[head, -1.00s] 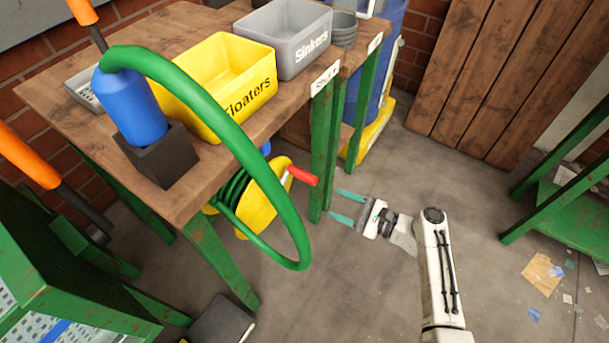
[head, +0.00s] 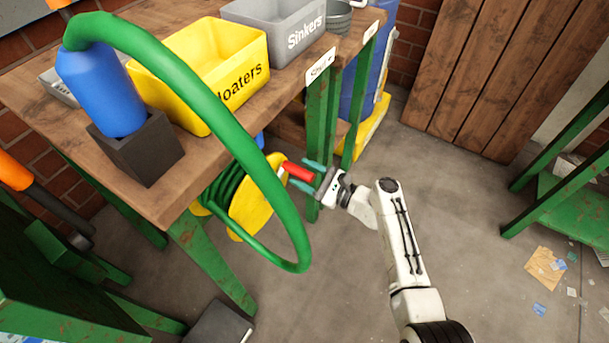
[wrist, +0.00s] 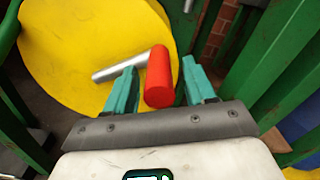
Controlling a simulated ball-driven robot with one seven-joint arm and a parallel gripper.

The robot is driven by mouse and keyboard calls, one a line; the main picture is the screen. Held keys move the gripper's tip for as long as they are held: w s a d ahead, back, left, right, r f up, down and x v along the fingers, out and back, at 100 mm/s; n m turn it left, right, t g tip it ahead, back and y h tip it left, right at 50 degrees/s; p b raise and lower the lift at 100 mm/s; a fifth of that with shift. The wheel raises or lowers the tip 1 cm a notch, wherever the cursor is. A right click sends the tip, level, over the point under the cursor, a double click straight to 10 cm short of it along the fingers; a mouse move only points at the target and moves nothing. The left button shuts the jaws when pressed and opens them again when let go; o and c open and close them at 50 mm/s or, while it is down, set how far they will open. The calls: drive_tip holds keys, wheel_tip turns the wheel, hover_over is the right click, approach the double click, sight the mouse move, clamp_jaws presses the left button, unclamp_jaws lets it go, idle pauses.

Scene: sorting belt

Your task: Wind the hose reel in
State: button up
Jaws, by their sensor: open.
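The hose reel (head: 257,198) has yellow discs and hangs under the bench with green hose (head: 228,186) wound on it. Its red crank handle (head: 298,172) sticks out toward my gripper. In the wrist view the red handle (wrist: 159,78) joins a silver crank arm (wrist: 120,64) in front of the yellow disc (wrist: 85,40). My gripper (head: 307,174) is open, its teal fingers on either side of the handle.
A loop of green hose (head: 296,250) hangs off the bench front from a blue nozzle (head: 104,92) in a dark holder (head: 140,150). Yellow (head: 210,65) and grey (head: 275,35) bins stand on the bench. A green bench leg (head: 316,150) is close behind my gripper. The floor (head: 460,230) at right is mostly clear.

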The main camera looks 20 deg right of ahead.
drive_tip(key=shift+w+a, duration=0.1)
drive_tip(key=shift+c, duration=0.2)
clamp_jaws()
idle(0.5)
